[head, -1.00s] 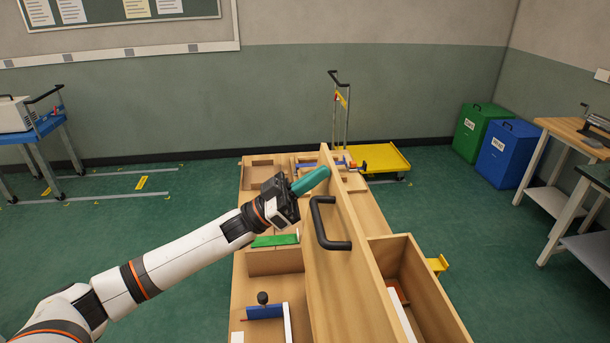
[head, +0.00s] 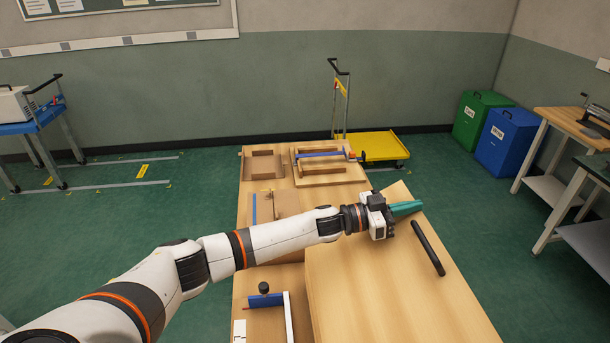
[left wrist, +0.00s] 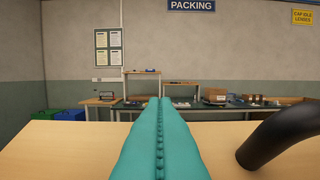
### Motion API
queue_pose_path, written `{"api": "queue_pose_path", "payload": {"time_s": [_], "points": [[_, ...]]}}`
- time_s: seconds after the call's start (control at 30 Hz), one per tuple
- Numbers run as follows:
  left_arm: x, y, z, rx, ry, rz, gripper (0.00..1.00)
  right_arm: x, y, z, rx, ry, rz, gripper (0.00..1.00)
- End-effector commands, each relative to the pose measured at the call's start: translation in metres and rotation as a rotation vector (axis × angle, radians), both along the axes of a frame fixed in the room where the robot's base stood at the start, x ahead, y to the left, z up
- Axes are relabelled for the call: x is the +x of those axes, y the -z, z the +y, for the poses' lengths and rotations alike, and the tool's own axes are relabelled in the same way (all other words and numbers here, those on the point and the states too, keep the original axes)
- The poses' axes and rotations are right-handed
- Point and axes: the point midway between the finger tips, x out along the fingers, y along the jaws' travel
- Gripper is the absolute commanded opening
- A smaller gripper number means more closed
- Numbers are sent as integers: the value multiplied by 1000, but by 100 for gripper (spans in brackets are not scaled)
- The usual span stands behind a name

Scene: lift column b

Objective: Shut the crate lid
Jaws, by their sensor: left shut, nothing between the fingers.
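The crate lid (head: 375,285) is a light wooden panel that now lies over the crate, flat or nearly flat. I cannot tell whether it rests fully on the rim, and the crate's inside is hidden beneath it. Its black handle (head: 428,248) stands on the right part of the panel. My left gripper (head: 407,208), with teal fingers, is shut and empty over the lid's far part, beyond the handle. In the left wrist view the shut fingers (left wrist: 160,110) point across the lid (left wrist: 60,150), with the handle (left wrist: 280,140) to their right. My right gripper is not in view.
The bench holds wooden fixtures (head: 330,165), and a blue clamp-like tool (head: 265,300) lies left of the lid. A yellow trolley (head: 375,147) stands behind. Green (head: 482,120) and blue (head: 505,140) bins stand at the right, with open floor before them.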

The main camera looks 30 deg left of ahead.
Motion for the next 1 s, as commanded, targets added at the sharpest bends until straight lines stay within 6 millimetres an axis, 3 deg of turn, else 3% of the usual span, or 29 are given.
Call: {"api": "queue_pose_path", "payload": {"time_s": [0.3, 0.5, 0.7, 1.0], "points": [[25, 71, -31, 226, -1, 159, 0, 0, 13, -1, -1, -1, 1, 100], [31, 110, -42, 217, -1, 165, 0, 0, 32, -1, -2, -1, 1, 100], [34, 131, -45, 215, -1, 163, 0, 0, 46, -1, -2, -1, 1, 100], [36, 141, -46, 215, -1, 162, 0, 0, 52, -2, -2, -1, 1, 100]]}}
